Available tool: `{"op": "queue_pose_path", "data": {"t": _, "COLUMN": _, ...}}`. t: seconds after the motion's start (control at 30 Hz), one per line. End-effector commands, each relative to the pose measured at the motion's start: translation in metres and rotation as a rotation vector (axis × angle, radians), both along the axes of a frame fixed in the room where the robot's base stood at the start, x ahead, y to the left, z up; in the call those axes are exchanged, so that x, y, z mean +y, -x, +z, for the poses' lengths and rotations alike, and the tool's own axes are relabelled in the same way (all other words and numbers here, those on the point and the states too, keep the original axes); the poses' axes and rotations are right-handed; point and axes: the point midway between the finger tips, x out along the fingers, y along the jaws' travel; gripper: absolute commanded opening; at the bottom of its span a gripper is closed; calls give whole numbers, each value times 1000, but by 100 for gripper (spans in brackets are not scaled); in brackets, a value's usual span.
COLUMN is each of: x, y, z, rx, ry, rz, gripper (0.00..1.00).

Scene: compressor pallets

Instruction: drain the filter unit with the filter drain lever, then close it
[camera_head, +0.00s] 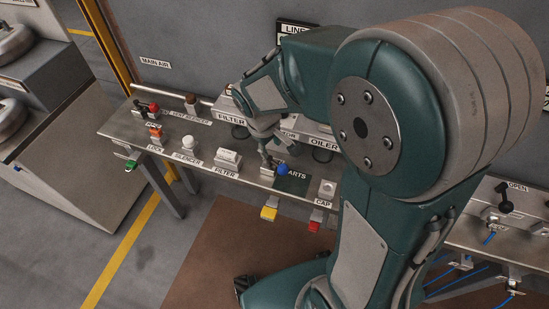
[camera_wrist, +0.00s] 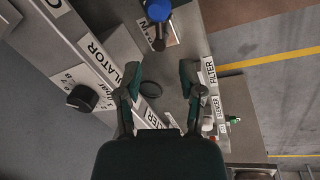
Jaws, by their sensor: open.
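A blue-knobbed lever (camera_head: 282,169) stands on the bench's front side, left of the dark parts mat. In the wrist view the blue knob (camera_wrist: 158,11) sits on a dark stem at the top edge, beside a partly cut-off label.
A regulator label (camera_wrist: 97,52) and black knob (camera_wrist: 82,98) lie left of my fingers. The oiler (camera_head: 323,142) is partly behind my arm. A filter part (camera_head: 228,159), silencer (camera_head: 189,143) and cap (camera_head: 327,189) stand along the front. The floor in front is open.

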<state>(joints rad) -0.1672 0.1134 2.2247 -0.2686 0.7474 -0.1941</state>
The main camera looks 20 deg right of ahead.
Motion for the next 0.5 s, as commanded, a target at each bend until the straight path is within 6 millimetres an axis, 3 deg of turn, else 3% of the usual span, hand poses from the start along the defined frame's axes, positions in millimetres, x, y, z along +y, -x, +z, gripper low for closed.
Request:
{"op": "queue_pose_path", "data": {"t": 0.3, "x": -11, "y": -5, "z": -58, "rx": 5, "ry": 1, "rz": -2, "gripper": 50}}
{"op": "queue_pose_path", "data": {"t": 0.5, "x": -16, "y": -8, "z": -86, "rx": 3, "ry": 2, "rz": -1, "gripper": 50}}
